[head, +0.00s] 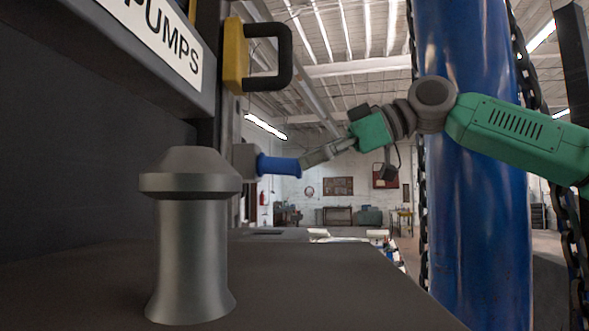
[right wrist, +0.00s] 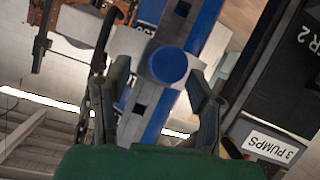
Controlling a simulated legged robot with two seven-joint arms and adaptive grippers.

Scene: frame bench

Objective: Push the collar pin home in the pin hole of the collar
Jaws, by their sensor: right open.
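The collar pin (head: 278,165) is a blue cylinder, lying roughly level and sticking out to the right from the grey collar (head: 244,160). How deep it sits in the pin hole is hidden. In the right wrist view its round blue end (right wrist: 168,64) faces the camera, between my two fingers. My left gripper is not in view.
A large grey flanged post (head: 190,250) stands on the dark bench top (head: 310,285) at front left. A yellow bracket with a black handle (head: 265,55) hangs above the collar. A thick blue column (head: 475,180) with chains stands at right, behind my right arm.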

